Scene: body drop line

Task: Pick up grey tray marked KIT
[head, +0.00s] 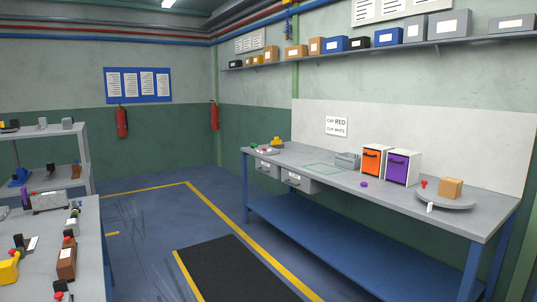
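Neither of my grippers is in view.
Orange-fronted (372,161) and purple-fronted (401,167) boxes and a round grey turntable (446,201) with a cardboard box (451,187) share the bench. The left table (90,255) holds several parts. Open floor with a black mat (232,272) lies between.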

